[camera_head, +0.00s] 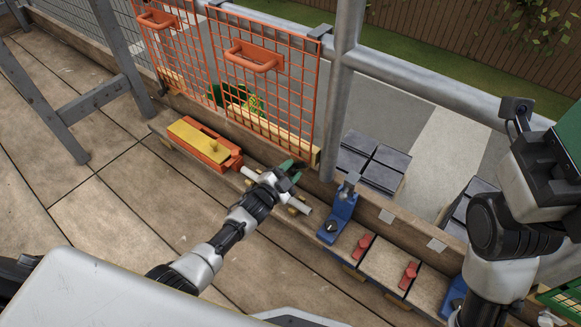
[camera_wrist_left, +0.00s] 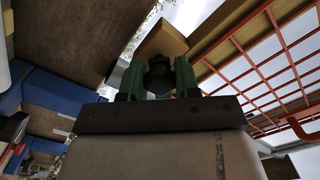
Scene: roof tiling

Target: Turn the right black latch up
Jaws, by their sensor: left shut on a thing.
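My left gripper (camera_head: 288,170) is at the lower right corner of the right orange mesh panel (camera_head: 270,80), close to the wooden board under it. In the left wrist view its two green fingers (camera_wrist_left: 158,78) are closed on a small dark rounded piece, which looks like the black latch (camera_wrist_left: 158,76). A wooden block end (camera_wrist_left: 160,40) shows just beyond the fingertips. The fingers hide much of the latch, so its angle cannot be told.
A grey metal post (camera_head: 341,95) stands right of the panel. An orange and yellow box (camera_head: 205,142) is on the ledge at left. A blue clamp (camera_head: 338,218) and red handles (camera_head: 409,272) line the ledge at right.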

